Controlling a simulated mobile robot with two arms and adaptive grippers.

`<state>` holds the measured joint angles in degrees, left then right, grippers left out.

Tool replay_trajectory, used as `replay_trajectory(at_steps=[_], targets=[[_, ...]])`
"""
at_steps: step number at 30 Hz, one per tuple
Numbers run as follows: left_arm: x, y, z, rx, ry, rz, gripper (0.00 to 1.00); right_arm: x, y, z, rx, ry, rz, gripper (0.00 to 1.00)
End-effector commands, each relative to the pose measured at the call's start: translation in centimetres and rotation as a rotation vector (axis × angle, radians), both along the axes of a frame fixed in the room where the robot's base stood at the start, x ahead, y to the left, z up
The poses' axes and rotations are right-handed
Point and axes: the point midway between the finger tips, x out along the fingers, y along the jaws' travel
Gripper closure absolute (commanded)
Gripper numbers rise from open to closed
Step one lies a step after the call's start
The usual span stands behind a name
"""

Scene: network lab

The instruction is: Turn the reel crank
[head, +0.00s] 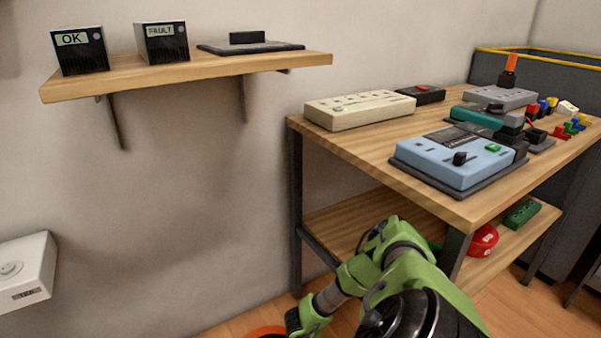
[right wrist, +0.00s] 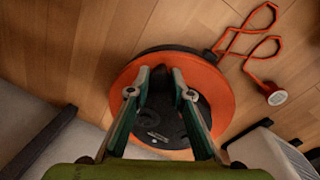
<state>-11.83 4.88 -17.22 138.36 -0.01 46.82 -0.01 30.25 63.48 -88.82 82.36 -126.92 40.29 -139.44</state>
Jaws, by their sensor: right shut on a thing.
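The cable reel (right wrist: 222,88) lies on the wooden floor in the right wrist view, with an orange rim and a dark round middle. In the head view only a sliver of its orange rim (head: 266,332) shows at the bottom edge. My right gripper (right wrist: 161,75) is over the reel, its two fingers shut on the dark crank knob (right wrist: 160,79). The knob is mostly hidden between the fingertips. My right arm reaches down to the reel in the head view. My left gripper is in neither view.
An orange cable (right wrist: 232,42) runs from the reel to a round white-faced end (right wrist: 277,97) on the floor. A wooden bench (head: 377,153) with several devices stands at the right. A wall shelf (head: 200,68) is above, and a white box (head: 28,270) is at the left.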

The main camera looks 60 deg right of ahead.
Motion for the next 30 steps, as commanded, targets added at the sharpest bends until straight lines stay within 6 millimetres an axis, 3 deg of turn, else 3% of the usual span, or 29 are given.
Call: replay_trajectory(at_steps=[14,15,17,30], targets=[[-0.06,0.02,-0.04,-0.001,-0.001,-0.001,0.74,0.02,-0.63,0.08,-0.007,-0.002,-0.009,1.00],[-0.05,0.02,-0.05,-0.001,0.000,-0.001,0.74,0.02,-0.62,0.08,-0.007,-0.002,-0.008,0.75],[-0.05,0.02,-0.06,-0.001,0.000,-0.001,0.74,0.02,-0.60,0.08,-0.006,-0.002,-0.008,0.63],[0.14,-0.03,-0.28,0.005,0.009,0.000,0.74,0.01,-0.31,0.62,-0.002,-0.002,-0.005,0.63]])
